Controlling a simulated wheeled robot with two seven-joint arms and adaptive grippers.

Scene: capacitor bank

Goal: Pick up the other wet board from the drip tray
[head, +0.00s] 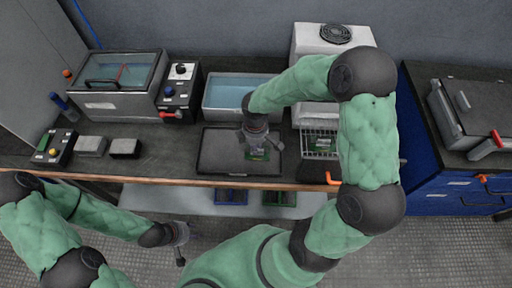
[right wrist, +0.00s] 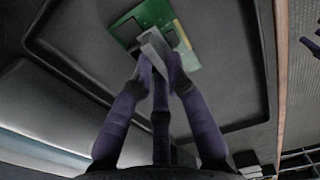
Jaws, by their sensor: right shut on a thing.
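The wet board (head: 262,152) is green with dark and grey parts and lies over the right part of the dark drip tray (head: 215,158). My right gripper (head: 258,141) points down over the tray with the board at its fingertips. In the right wrist view, the fingers (right wrist: 160,62) are closed together on a grey part of the green board (right wrist: 152,14). The board is low over the tray floor (right wrist: 220,100); I cannot tell if it touches. My left gripper (head: 180,248) hangs in front of the bench, away from the tray, and its jaw opening is too small to read.
A water bath (head: 232,97) stands behind the tray, and a wire rack (head: 320,143) to its right. A lidded tank (head: 120,85) and control box (head: 180,90) stand at left. A blue bin (head: 231,197) and a green bin (head: 279,198) sit below the bench edge.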

